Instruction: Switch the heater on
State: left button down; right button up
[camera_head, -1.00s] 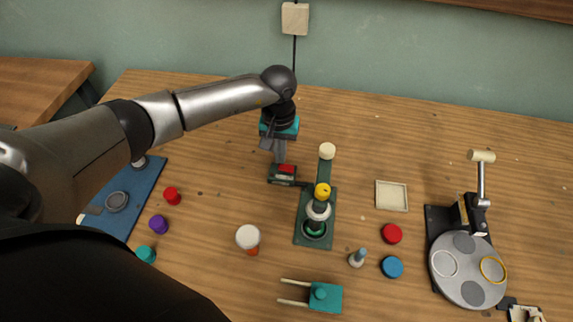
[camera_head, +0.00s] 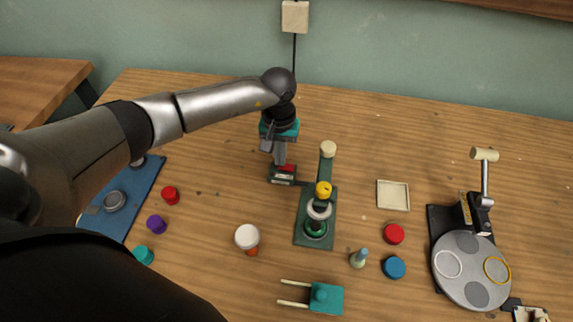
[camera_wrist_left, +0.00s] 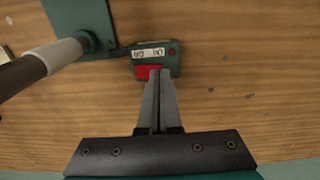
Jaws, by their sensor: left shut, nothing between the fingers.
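The heater (camera_head: 316,225) is a dark green stand with a ring-shaped holder and a yellow-topped post, in the middle of the table. A small switch box (camera_head: 283,179) with a red rocker (camera_head: 287,168) sits just left of it. The box also shows in the left wrist view (camera_wrist_left: 157,55), with its red rocker (camera_wrist_left: 147,71) on the near side. My left gripper (camera_head: 279,160) is shut and empty, pointing down at the box. In the wrist view its fingertips (camera_wrist_left: 158,74) are at the red rocker's edge; contact cannot be told. My right gripper is not in view.
A white-lidded jar (camera_head: 247,237), a teal clamp with two prongs (camera_head: 325,297) and red (camera_head: 393,234) and blue (camera_head: 394,267) discs lie in front. A press with a round turntable (camera_head: 470,270) stands at right. A blue board (camera_head: 122,205) lies at left. The table behind is clear.

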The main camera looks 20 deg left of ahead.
pick_arm(q)
jog(key=shift+f+b, duration=0.35)
jog(key=shift+r+p, duration=2.25)
jog(key=shift+r, duration=1.3)
